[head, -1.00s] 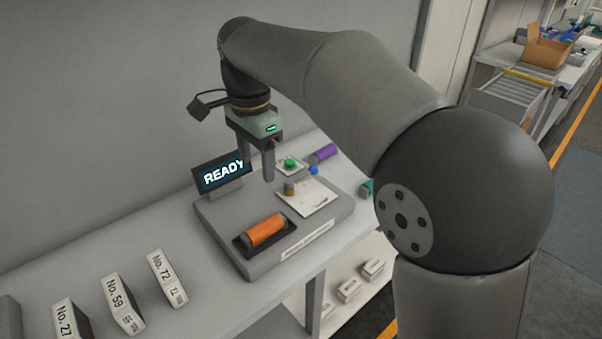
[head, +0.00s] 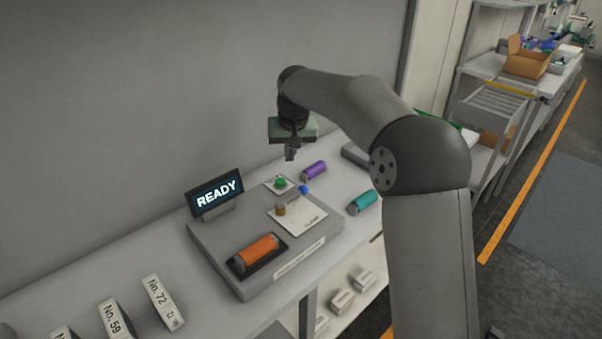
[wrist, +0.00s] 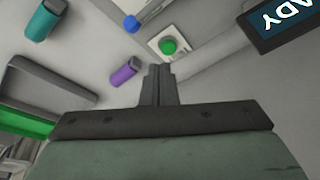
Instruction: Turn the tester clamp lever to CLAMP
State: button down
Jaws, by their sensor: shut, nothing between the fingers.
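The tester (head: 215,252) is a grey box on the bench, and its screen (head: 217,194) reads READY. The clamp lever has a brass-coloured pivot (head: 281,209) on a white label plate (head: 300,216). Its blue knob (head: 305,189) points to the far right, toward the plate's back edge. The plate's lettering is too small to read surely. My gripper (head: 291,153) is shut and empty, raised beyond the tester's far side and apart from the lever. In the wrist view my fingertips (wrist: 160,68) are near the green button (wrist: 168,46), with the blue knob (wrist: 131,24) farther up and left.
An orange cylinder (head: 258,250) lies in the tester's black cradle. Purple (head: 314,170) and teal (head: 363,202) cylinders lie right of the tester. A grey tray (wrist: 50,85) is beyond them. A wall runs behind the bench.

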aim_at(292, 196)
jog(key=w+d+n, duration=0.1)
jog(key=w+d+f+n, duration=0.1)
jog(key=w, duration=0.1)
jog(key=shift+w+d+t, duration=0.2)
jog(key=shift+w+t, duration=0.05)
jog(key=shift+t, duration=0.05)
jog(key=p+x, duration=0.2)
jog(key=x, duration=0.7)
jog(key=shift+a+f, duration=0.15)
jog(key=shift+a, duration=0.05)
jog(key=shift+s+d+f+p, duration=0.15)
jog(key=shift+s+f+p, duration=0.05)
jog(key=shift+p, duration=0.15)
jog(key=shift+s+d, duration=0.25)
jog(key=shift+s, duration=0.25)
jog(key=shift+s+d, duration=0.2)
jog(key=shift+s, duration=0.35)
jog(key=shift+s+d+f+p, duration=0.15)
jog(key=shift+s+p, duration=0.15)
jog(key=shift+s, duration=0.2)
jog(key=shift+d, duration=0.15)
